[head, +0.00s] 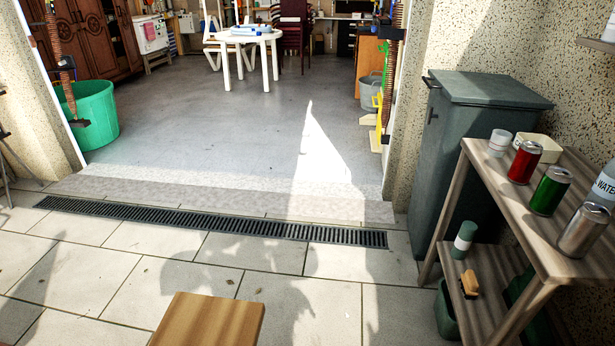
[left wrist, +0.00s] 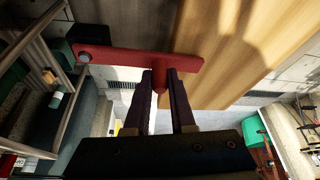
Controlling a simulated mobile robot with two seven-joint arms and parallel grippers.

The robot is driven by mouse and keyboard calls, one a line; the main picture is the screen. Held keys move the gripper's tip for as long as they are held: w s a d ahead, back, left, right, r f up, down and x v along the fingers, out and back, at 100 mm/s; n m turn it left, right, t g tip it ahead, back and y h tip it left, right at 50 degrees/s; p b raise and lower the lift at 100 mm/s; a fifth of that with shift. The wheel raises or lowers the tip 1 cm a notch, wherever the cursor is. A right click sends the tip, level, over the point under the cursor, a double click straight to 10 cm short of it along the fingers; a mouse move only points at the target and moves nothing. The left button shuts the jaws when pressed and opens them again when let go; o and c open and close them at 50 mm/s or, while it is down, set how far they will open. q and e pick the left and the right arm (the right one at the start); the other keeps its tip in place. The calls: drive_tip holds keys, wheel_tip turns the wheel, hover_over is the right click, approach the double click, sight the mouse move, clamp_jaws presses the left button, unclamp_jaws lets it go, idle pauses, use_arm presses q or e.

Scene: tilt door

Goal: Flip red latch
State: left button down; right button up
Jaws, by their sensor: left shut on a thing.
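The red latch (left wrist: 130,60) shows in the left wrist view as a long flat bar lying nearly level across the picture. A round grey bolt sits at its left end. A short red stub hangs from the bar near its right end. My left gripper (left wrist: 162,79) is shut on the latch, with its two dark fingers around this stub, and partly hides it. Behind the bar is a wooden panel (left wrist: 255,45), part brown and part lit yellowish. The head view shows neither the latch nor either gripper.
In the head view a wooden piece (head: 208,322) stands at the bottom edge. A wooden shelf table (head: 545,225) with cans and a dark grey cabinet (head: 480,90) are at the right. The floor drain (head: 215,220) crosses the open doorway.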

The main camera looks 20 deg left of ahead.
use_arm(q)
drive_tip(key=shift+s, duration=0.15)
idle(0.4)
drive_tip(key=c, duration=0.8)
unclamp_jaws()
drive_tip(key=shift+o, duration=0.2)
drive_tip(key=p+v, duration=0.9)
drive_tip(key=v, duration=0.1)
drive_tip(key=shift+p, duration=0.35)
